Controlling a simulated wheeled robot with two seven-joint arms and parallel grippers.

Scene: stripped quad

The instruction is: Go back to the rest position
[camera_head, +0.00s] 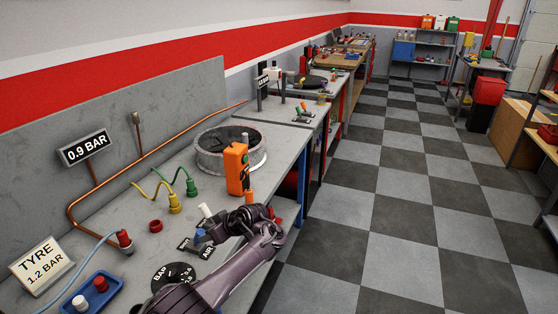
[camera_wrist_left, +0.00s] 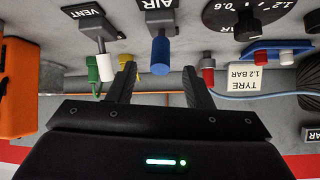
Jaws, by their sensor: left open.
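My left arm comes in from the bottom of the head view, and its gripper (camera_head: 222,226) is over the bench's near edge by the valves. In the left wrist view my left gripper (camera_wrist_left: 160,78) is open with nothing held. The blue lever (camera_wrist_left: 161,54) of the AIR valve shows between its two fingers, with a gap on each side. The white lever (camera_wrist_left: 105,66) of the VENT valve is left of the fingers. In the head view the white lever (camera_head: 205,210) and blue lever (camera_head: 201,235) stand close to the gripper. My right gripper is not in view.
An orange device (camera_head: 236,168) stands beside a metal ring (camera_head: 208,165). Green (camera_head: 191,186) and yellow (camera_head: 174,203) connectors, a red-ended hose (camera_head: 124,240), a blue tray (camera_head: 75,305) and a BAR dial (camera_head: 172,275) are on the bench. The checkered floor (camera_head: 400,215) is clear.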

